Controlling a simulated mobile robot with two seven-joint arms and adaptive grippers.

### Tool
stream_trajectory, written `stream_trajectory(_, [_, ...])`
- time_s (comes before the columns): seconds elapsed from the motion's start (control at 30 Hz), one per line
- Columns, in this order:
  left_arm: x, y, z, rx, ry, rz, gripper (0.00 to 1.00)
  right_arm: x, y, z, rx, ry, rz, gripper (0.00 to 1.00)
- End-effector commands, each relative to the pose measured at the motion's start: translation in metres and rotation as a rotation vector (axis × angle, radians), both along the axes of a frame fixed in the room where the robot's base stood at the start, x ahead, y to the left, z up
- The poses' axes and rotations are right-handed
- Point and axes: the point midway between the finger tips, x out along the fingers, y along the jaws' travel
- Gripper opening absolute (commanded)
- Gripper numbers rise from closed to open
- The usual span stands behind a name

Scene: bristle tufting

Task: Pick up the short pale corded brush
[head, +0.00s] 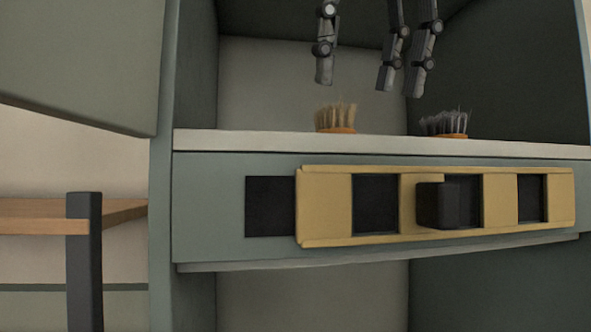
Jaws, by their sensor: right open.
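A short brush with pale tan bristles (337,117) stands bristles up on the white shelf edge of the cabinet, on an orange-brown base. No cord on it can be made out. My right gripper (364,88) hangs from the top of the head view with its fingers pointing down. It is open and empty, with one finger above the pale brush and two fingers further right, between the brushes. The fingertips appear above the bristles and apart from them. My left gripper is not in view.
A second brush with dark grey bristles (445,123) stands to the right on the same white shelf (260,143). Below is a yellow sliding panel (325,205) with dark square openings and a protruding black block (431,206). Cabinet walls enclose both sides. A wooden ledge (40,215) lies left.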

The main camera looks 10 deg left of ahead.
Motion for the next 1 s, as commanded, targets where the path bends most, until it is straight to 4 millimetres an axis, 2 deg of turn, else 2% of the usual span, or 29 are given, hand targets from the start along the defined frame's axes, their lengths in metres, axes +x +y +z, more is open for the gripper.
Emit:
stream_trajectory(0.1, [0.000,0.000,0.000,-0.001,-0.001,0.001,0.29,0.015,0.008,0.001,0.002,0.000,0.002,0.60])
stream_trajectory(0.37, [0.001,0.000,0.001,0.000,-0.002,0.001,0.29,0.032,0.015,0.001,0.001,0.000,0.003,0.60])
stream_trajectory(0.57, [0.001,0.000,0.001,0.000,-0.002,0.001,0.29,0.060,0.029,0.001,0.002,0.001,0.002,0.60])
stream_trajectory(0.6, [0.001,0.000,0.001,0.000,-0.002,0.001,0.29,0.063,0.028,-0.005,-0.001,0.002,0.004,0.60])
stream_trajectory(0.8, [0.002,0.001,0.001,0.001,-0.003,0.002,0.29,0.069,0.031,-0.023,0.001,0.000,0.004,0.60])
stream_trajectory(1.0, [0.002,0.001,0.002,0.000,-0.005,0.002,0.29,0.069,0.031,-0.026,0.002,-0.002,0.004,0.60])
